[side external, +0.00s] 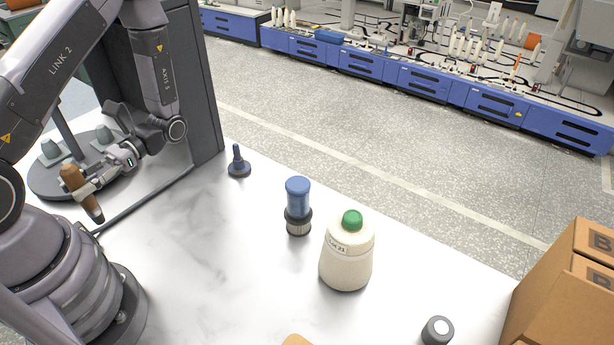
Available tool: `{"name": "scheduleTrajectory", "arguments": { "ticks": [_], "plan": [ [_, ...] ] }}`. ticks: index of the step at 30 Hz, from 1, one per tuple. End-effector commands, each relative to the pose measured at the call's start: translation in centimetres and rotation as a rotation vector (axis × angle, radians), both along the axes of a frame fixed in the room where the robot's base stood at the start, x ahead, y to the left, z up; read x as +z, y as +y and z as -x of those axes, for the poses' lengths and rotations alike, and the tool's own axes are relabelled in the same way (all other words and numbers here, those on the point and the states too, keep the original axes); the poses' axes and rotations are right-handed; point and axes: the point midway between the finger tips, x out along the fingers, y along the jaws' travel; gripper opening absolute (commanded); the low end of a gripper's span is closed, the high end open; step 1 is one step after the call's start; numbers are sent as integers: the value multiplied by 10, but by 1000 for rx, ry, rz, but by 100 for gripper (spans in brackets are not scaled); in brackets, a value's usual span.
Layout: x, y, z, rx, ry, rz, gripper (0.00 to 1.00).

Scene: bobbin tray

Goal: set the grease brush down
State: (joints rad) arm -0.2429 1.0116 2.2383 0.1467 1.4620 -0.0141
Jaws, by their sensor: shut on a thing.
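My gripper (84,190) is at the left, shut on a brown, tapered thing that fits the grease brush (92,207). It has a lighter, thicker upper end and a darker, narrower lower end, and hangs tilted with the lower end to the right. Bristles cannot be made out. It appears held above the white table (220,265), in front of a round dark tray; the exact gap beneath is not clear. Part of its middle is hidden by the fingers.
The round dark tray (52,183) carries grey pegs. On the table stand a small dark-blue peg (238,163), a blue-topped cylinder (298,198), a cream bottle (346,262) with a green cap and a dark round piece (437,331). Cardboard boxes (560,290) are at right. The middle is clear.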

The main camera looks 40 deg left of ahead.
Motion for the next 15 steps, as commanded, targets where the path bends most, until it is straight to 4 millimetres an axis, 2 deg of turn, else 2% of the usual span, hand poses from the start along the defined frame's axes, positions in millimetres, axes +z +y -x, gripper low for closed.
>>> {"name": "scheduleTrajectory", "arguments": {
  "ticks": [3,9,12,15],
  "plan": [
    [1,-46,-6,273,2,1,0],
    [-2,-111,-38,739,4,-1,0],
    [-7,-133,-62,970,7,-2,0],
    [-15,-148,-90,1190,8,-2,0]
  ]
}}
